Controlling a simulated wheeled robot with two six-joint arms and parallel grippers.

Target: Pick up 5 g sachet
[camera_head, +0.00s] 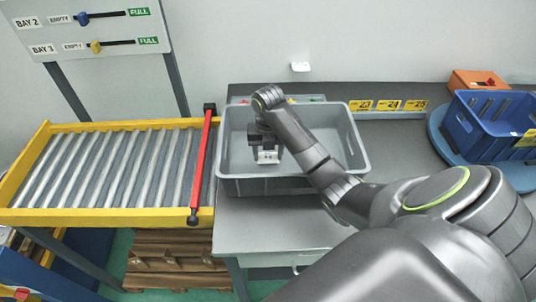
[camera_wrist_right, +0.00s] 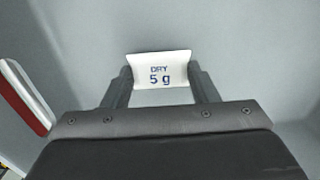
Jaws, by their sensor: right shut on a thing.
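The 5 g sachet (camera_wrist_right: 161,70) is small and white, with "DRY 5 g" printed in blue. In the right wrist view it sits between the two fingertips of my right gripper (camera_wrist_right: 161,84), which is shut on it. In the head view the sachet (camera_head: 268,157) shows as a white patch below my right gripper (camera_head: 266,146). The gripper points down inside the grey crate (camera_head: 270,186). I cannot tell whether the sachet touches the crate floor. My left gripper is not in view.
A roller conveyor (camera_head: 110,165) with yellow rails and a red bar (camera_head: 202,160) adjoins the crate on the left. Yellow number labels (camera_head: 388,105) stand right of the crate. A blue crate (camera_head: 490,130) sits at the far right. The grey table (camera_head: 270,222) is clear in front.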

